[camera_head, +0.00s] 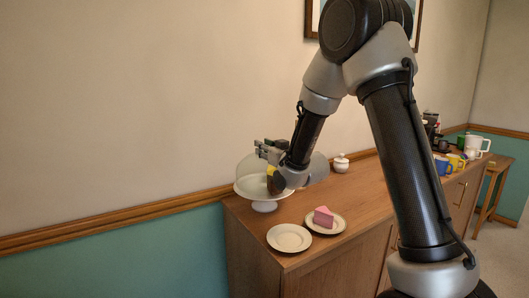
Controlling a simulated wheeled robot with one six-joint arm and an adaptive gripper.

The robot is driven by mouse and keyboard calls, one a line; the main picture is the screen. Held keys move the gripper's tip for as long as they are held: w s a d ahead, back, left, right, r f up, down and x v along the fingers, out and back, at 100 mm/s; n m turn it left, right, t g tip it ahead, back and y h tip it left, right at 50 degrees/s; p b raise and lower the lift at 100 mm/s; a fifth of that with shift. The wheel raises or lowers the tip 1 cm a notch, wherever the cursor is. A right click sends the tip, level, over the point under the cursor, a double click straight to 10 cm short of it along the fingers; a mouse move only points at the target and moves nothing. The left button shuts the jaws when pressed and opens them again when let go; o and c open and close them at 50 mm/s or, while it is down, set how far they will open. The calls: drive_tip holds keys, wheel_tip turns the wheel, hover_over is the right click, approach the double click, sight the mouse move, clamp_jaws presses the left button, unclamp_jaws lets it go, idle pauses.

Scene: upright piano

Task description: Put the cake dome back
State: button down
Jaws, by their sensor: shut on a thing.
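The clear cake dome (249,168) is over the white footed cake stand (264,205) at the left end of the sideboard. Its lower edge is at the level of the stand's plate, but I cannot tell whether it rests there or hangs just above. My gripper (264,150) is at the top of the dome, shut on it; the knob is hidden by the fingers. A brown and yellow shape, perhaps cake, shows partly behind my wrist on the stand.
An empty white plate (289,237) and a plate with a pink cake slice (323,216) are at the front of the wooden sideboard (350,187). A white lidded pot (341,162) stands behind. Several mugs stand at the far right. The wall is close behind the stand.

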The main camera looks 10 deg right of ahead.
drive_tip(key=shift+f, duration=0.6)
drive_tip(key=c, duration=1.1)
unclamp_jaws()
